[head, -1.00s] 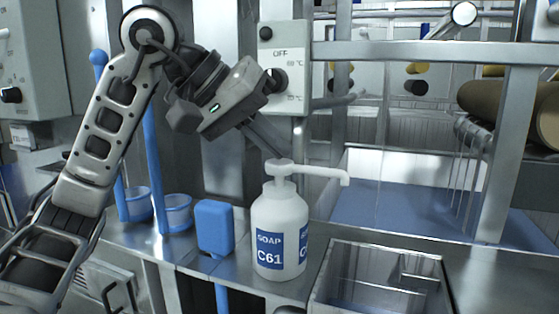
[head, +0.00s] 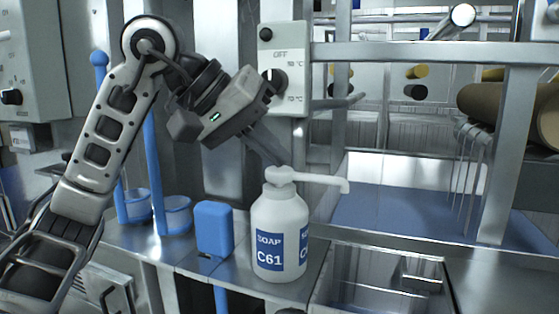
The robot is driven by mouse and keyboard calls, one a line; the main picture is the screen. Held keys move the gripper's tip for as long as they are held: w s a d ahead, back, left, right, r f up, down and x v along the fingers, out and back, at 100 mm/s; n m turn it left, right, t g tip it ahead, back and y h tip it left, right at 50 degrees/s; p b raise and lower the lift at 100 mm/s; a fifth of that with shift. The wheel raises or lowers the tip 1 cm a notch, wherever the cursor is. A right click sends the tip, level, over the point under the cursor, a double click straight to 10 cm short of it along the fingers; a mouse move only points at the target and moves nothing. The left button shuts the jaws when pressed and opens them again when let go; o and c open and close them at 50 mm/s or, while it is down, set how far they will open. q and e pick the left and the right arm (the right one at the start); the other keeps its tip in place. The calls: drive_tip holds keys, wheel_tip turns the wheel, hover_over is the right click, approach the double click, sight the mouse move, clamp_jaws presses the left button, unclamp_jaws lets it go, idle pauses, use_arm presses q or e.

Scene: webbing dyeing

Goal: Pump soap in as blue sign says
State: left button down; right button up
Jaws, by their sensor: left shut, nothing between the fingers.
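The white soap bottle (head: 282,222) stands upright on the metal ledge, with blue labels reading SOAP and C61. Its white pump head (head: 281,175) has a spout (head: 325,181) pointing right, over the metal basin side. My left gripper (head: 277,160) comes down from the upper left, shut and empty, its fingertips at the top of the pump head and seemingly touching it. The only blue signs I can make out are the bottle's labels. My right gripper is out of view.
A metal basin (head: 345,292) lies right of the bottle, with a blue-floored tank (head: 400,207) behind. A blue block (head: 214,228) and blue cups (head: 177,214) stand left. A control box (head: 283,65) and metal rails (head: 430,51) are behind.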

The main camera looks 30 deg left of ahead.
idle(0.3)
use_arm(q)
drive_tip(key=shift+r+p, duration=1.3)
drive_tip(key=shift+p, duration=0.05)
wheel_tip(320, 180, up, 5)
drive_tip(key=p, duration=0.4)
drive_tip(key=shift+p, duration=0.4)
idle(1.6)
